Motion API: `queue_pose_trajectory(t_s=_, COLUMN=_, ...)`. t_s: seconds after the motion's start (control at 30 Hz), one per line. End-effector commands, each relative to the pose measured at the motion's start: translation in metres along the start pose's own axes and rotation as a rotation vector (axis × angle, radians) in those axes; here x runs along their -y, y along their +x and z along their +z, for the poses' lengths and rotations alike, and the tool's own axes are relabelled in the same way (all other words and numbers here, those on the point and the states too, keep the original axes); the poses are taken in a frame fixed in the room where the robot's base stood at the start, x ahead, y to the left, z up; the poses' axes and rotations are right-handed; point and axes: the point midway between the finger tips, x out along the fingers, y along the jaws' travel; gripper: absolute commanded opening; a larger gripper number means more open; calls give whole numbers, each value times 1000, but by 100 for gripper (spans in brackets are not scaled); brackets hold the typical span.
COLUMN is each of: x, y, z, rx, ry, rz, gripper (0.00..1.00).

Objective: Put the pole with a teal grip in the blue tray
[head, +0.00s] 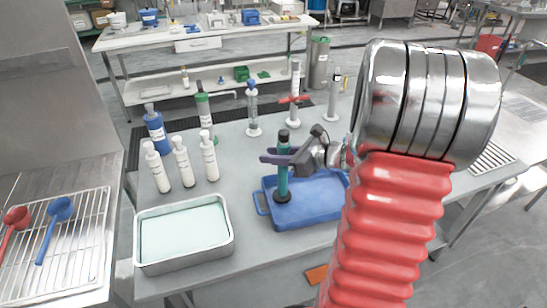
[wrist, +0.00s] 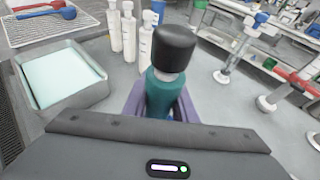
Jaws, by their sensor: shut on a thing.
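The pole with a teal grip (head: 283,178) is upright, with a black top and a dark round foot. My gripper (head: 281,158) is shut on it with purple fingers, just below the black top. In the wrist view the pole's teal grip (wrist: 172,95) stands between the fingers (wrist: 165,103), and its foot is hidden. The blue tray (head: 318,207) lies on the grey table, and the pole's foot shows over its left part. I cannot tell whether the foot touches the tray floor. My arm hides the tray's right end.
A metal pan with a pale green surface (head: 185,232) stands front left. Several white bottles (head: 182,162), a blue bottle (head: 156,130) and a green-banded one (head: 204,112) stand behind it. More poles (head: 253,110) stand at the back. A wire rack (head: 75,260) holds red and blue scoops.

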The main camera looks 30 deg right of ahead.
Motion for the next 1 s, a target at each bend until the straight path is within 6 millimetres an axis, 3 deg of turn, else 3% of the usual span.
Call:
queue_pose_trajectory(t_s=0.1, x=0, y=3, z=-9, rx=0, ry=1, rz=0, gripper=0)
queue_pose_trajectory(t_s=0.47, x=0, y=4, z=-11, rx=1, ry=1, rz=-1, gripper=0)
queue_pose_trajectory(t_s=0.5, x=0, y=4, z=-11, rx=0, ry=1, rz=-1, gripper=27)
queue_pose_trajectory(t_s=0.77, x=0, y=4, z=-11, rx=0, ry=1, rz=-1, gripper=44)
queue_pose_trajectory(t_s=1.0, x=0, y=4, z=-10, rx=0, ry=0, rz=-1, gripper=44)
